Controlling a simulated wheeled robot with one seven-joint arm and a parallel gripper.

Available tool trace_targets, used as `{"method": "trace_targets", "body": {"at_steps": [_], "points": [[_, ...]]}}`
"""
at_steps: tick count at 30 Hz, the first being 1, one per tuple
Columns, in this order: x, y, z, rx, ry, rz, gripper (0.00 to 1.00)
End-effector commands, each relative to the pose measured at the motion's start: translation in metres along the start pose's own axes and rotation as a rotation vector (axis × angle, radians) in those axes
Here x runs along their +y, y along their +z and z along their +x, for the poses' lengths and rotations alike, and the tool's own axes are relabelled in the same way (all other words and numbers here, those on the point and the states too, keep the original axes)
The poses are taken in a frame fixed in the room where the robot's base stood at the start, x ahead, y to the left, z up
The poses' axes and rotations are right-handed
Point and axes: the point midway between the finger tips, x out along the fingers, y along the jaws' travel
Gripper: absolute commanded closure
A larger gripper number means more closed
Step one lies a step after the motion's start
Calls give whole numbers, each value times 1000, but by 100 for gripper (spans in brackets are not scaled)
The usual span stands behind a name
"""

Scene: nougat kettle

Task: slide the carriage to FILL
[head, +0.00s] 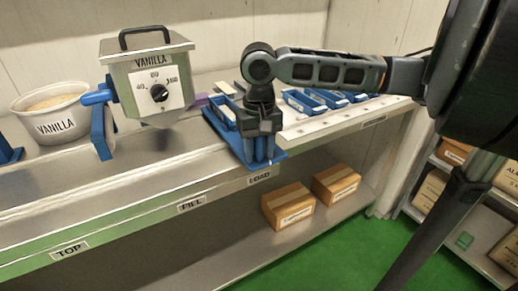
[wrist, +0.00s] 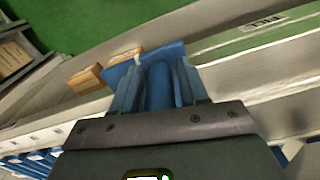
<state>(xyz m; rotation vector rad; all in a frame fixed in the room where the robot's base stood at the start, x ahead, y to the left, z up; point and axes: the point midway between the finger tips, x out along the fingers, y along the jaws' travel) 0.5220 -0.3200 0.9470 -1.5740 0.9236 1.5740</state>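The carriage (head: 221,134) is a blue base carrying a blue tray, on the steel bench above the LOAD label (head: 260,177). Its front edge also shows in the wrist view (wrist: 173,51). A blue upright handle (wrist: 158,87) stands at its front. My gripper (head: 262,152) points down over this handle, with one finger on each side of it; it also shows in the wrist view (wrist: 157,85). Whether the fingers press on the handle is not clear. The FILL label (head: 191,204) is left of LOAD along the bench front, and the TOP label (head: 69,250) is farther left.
A grey VANILLA kettle (head: 147,90) with a dial hangs on blue supports above the bench, left of the carriage. A VANILLA tub (head: 48,112) stands farther left. Several blue trays (head: 303,101) lie at the right. Cartons (head: 287,206) sit on the lower shelf. The bench front before FILL looks clear.

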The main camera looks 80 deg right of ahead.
Motion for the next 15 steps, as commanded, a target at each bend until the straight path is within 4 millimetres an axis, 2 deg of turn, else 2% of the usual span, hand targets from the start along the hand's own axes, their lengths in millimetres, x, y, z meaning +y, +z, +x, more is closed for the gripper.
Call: {"method": "trace_targets", "body": {"at_steps": [2,13,15], "points": [[0,0,0,0,0,0,65],[0,0,0,0,0,0,100],[0,0,0,0,0,0,100]]}}
